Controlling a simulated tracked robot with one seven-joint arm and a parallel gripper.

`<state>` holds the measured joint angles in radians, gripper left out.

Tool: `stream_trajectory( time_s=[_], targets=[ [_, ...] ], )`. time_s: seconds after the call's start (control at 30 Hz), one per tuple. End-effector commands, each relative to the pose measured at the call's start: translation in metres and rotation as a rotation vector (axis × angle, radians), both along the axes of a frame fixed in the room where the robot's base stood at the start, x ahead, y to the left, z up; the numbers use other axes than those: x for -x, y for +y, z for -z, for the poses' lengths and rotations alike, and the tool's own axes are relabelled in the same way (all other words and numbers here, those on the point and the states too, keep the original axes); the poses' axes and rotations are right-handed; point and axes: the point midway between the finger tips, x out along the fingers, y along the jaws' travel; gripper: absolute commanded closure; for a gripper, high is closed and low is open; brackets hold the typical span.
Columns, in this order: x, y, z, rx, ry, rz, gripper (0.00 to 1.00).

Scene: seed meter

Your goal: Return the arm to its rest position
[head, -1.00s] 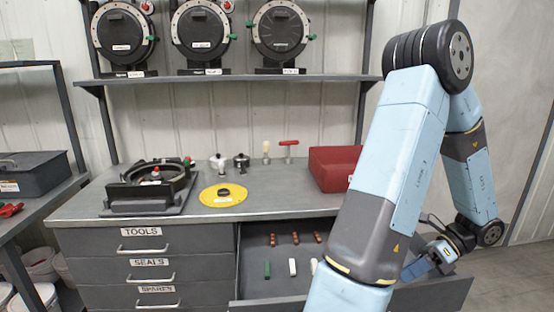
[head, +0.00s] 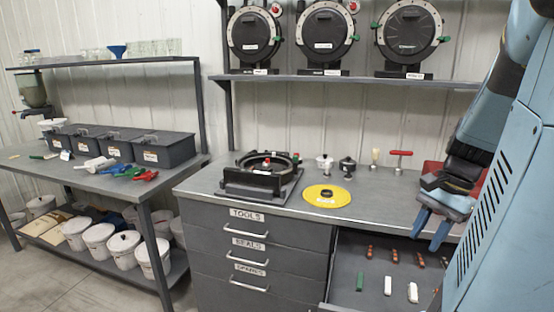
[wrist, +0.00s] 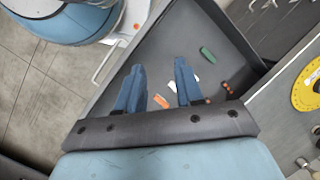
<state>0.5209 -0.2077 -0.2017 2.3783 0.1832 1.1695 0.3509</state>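My pale blue arm stands at the right edge of the head view, partly cut off by the frame. My gripper (head: 430,232) points down over the open drawer (head: 345,262). Its two blue fingers are apart. In the wrist view my gripper (wrist: 159,66) is also open, with nothing held between the fingers, and the drawer (wrist: 180,30) lies below it.
The drawer holds a green piece (head: 360,281), white pieces (head: 413,292) and several small red-brown ones. On the bench are a meter base (head: 262,185), a yellow disc (head: 327,196) and a red case, partly hidden by my arm. Floor shows at lower left.

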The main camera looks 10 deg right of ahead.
Motion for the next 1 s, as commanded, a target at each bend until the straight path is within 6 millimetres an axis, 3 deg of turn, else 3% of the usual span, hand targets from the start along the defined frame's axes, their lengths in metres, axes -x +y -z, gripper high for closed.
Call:
stream_trajectory(
  time_s=[0.3, 0.6, 0.8, 1.0],
  targets=[
    [-0.013, 0.074, -0.042, 0.222, -0.243, -0.468, 0.64],
    [-0.003, 0.137, -0.076, 0.42, -0.478, -0.871, 0.64],
    [0.005, 0.162, -0.089, 0.507, -0.58, -1.03, 0.64],
    [0.008, 0.168, -0.093, 0.531, -0.607, -1.072, 0.64]
  ],
)
